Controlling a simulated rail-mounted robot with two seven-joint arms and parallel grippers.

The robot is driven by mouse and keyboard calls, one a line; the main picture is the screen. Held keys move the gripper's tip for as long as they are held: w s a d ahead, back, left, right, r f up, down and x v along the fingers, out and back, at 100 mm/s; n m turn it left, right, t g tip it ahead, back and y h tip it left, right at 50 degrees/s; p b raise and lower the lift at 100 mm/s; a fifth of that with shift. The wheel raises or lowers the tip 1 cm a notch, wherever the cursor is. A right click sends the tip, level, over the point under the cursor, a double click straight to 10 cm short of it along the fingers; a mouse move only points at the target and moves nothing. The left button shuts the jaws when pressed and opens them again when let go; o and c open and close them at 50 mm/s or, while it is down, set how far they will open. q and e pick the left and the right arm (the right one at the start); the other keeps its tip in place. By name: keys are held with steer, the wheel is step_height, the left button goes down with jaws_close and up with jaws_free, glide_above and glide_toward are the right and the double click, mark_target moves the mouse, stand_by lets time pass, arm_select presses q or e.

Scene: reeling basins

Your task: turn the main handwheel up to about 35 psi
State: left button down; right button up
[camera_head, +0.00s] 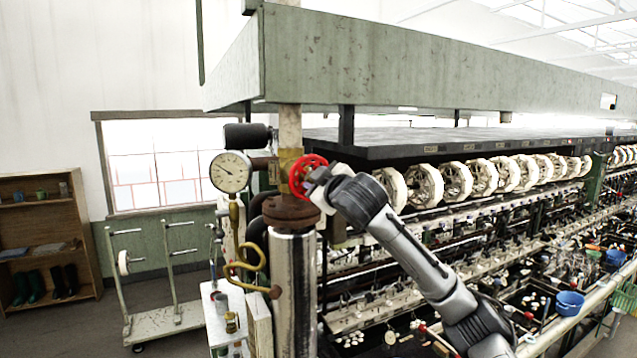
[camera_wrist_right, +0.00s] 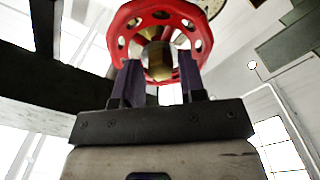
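The red handwheel (camera_head: 307,177) sits on the valve of the vertical pipe, beside a brass-coloured fitting. My right gripper (camera_head: 318,180) is right at the wheel, reaching in from the right. In the right wrist view the wheel's holed rim (camera_wrist_right: 122,28) is just beyond the two dark fingers (camera_wrist_right: 160,82). The fingers are spread apart, with the wheel's brass hub showing between them; whether they touch the rim is unclear. A round white pressure gauge (camera_head: 231,172) is left of the pipe; its dark needle seems to point up-left, but its numbers are too small to read. My left gripper is out of view.
A shiny metal cylinder (camera_head: 294,290) stands below the valve, with a curved brass pipe (camera_head: 246,262) at its left. A long green beam (camera_head: 420,75) hangs overhead. The reeling machine's white reels (camera_head: 425,184) run back to the right. A wheeled rack (camera_head: 160,318) stands at left.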

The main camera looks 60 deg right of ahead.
steer(key=shift+o, duration=0.6)
steer(key=b+v, duration=0.2)
steer(key=v, duration=0.5)
stand_by(0.4)
